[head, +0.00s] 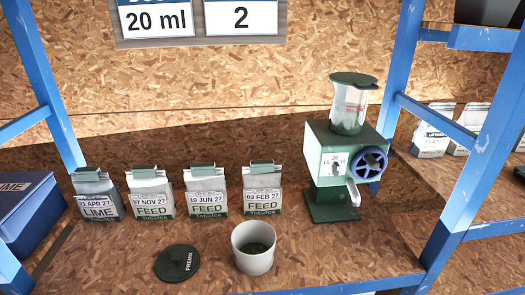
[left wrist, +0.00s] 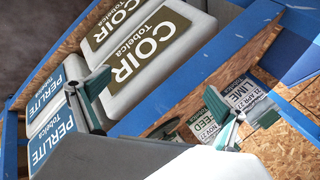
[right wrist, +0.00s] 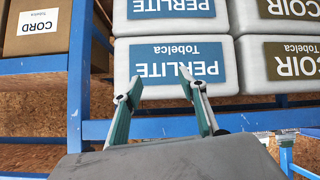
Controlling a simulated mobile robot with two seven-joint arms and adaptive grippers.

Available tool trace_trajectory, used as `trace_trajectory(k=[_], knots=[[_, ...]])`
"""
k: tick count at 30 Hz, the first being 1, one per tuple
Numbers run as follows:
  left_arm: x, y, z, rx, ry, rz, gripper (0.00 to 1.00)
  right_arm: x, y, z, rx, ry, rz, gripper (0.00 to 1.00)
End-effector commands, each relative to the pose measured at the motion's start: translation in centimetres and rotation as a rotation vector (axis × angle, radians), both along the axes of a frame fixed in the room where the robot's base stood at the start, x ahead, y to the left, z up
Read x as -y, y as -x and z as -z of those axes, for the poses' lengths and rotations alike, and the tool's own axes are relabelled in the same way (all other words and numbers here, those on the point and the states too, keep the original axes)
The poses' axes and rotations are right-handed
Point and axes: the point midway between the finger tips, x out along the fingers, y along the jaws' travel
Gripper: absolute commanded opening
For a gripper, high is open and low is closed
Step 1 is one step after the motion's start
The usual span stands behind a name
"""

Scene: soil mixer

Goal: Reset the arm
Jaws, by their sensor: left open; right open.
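Neither of my arms shows in the head view. My left gripper (left wrist: 165,98) is open and empty in the left wrist view, with coir and perlite bags beyond its spread fingers. My right gripper (right wrist: 161,92) is open and empty in the right wrist view, its fingers apart in front of a perlite bag (right wrist: 176,65). The green and white mixer (head: 340,160) with a blue handwheel (head: 369,164) stands on the shelf in the head view, a clear lidded hopper (head: 349,108) on top. A white pot (head: 253,247) with dark green contents stands in front.
A lime bag (head: 97,197) and several feed bags (head: 151,196) line the shelf. A dark round premix lid (head: 177,263) lies left of the pot. A blue lime box (head: 22,215) is at left. Blue frame posts (head: 402,62) bound the shelf. A cord box (right wrist: 38,27) shows in the right wrist view.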

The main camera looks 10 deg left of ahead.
Motion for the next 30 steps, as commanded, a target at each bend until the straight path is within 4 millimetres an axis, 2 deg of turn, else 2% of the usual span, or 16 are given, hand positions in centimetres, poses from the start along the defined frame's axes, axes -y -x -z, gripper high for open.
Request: trace_trajectory(k=[2, 11, 17, 24, 30], knots=[[-0.9, 1.8, 0.7, -0.061, -0.026, 0.005, 0.98, 0.0, 0.0, 0.0, -0.001, 0.000, 0.000, 0.42], [3.4, -0.4, 3.9, 0.027, 0.134, 0.052, 0.98, 0.0, -0.1, -0.6, 0.004, -0.004, 0.001, 0.42], [6.9, -1.2, 6.4, 0.094, 0.273, 0.078, 0.98, -0.1, -0.1, -0.9, 0.002, -0.008, 0.001, 0.42], [12.6, -1.4, 9.8, 0.217, 0.537, 0.088, 0.98, -0.4, -0.3, -1.9, 0.009, -0.019, 0.001, 0.42], [15.1, -0.9, 10.9, 0.297, 0.689, 0.072, 0.98, -0.5, 0.1, -1.9, 0.002, -0.023, 0.003, 0.42]])
